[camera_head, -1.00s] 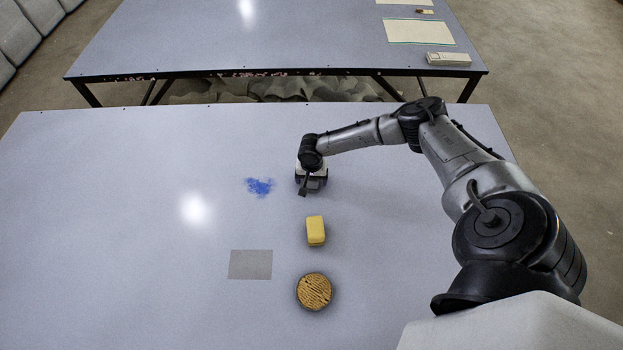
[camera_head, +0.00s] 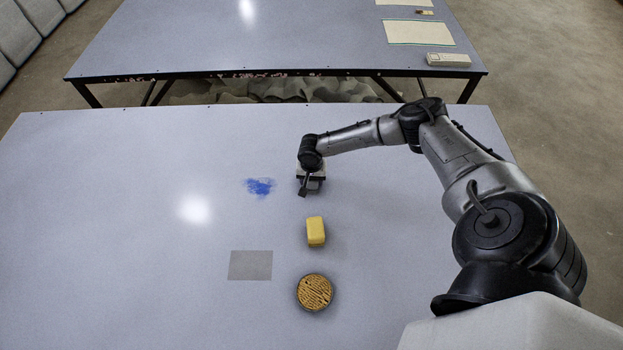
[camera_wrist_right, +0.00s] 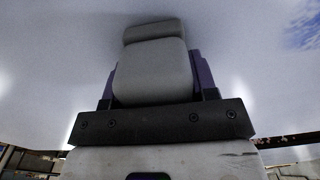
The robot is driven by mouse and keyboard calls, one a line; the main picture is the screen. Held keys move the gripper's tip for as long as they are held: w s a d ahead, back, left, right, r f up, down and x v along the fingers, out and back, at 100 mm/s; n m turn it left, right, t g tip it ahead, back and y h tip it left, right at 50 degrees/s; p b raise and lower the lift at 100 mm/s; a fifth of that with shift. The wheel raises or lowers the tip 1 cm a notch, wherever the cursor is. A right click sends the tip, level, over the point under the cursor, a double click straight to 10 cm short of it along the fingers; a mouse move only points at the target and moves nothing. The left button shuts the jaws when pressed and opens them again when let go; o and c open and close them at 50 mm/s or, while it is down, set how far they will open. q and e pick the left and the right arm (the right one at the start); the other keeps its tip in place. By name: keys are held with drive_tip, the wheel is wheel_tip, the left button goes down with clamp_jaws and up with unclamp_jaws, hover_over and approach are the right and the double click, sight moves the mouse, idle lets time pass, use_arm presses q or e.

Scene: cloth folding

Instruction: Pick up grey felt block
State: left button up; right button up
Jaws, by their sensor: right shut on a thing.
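My right gripper (camera_head: 310,186) is low over the near table, to the right of a blue mark, and points down. In the right wrist view the grey felt block (camera_wrist_right: 152,72) sits between the two dark fingers of the gripper (camera_wrist_right: 152,80), which are shut on it. The block looks smooth, with rounded edges and a darker band at its far end. In the head view the gripper and wrist mostly hide it. I cannot tell whether its underside touches the table. My left gripper is not in view.
A blue scribble (camera_head: 260,187) marks the table (camera_head: 120,230) left of the gripper. A yellow block (camera_head: 316,231), a round brown ribbed disc (camera_head: 314,292) and a flat grey square (camera_head: 250,265) lie nearer. The table's left side is clear. A second table (camera_head: 300,40) stands behind.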

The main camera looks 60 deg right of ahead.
wheel_tip(320, 180, up, 5)
drive_tip(key=shift+f+p, duration=0.2)
drive_tip(key=shift+p, duration=0.55)
drive_tip(key=s+r+p, duration=0.2)
drive_tip(key=s+r, duration=0.4)
drive_tip(key=s, duration=0.5)
drive_tip(key=shift+s+d+r, duration=0.15)
drive_tip(key=shift+s+d, duration=0.15)
drive_tip(key=shift+d, duration=0.1)
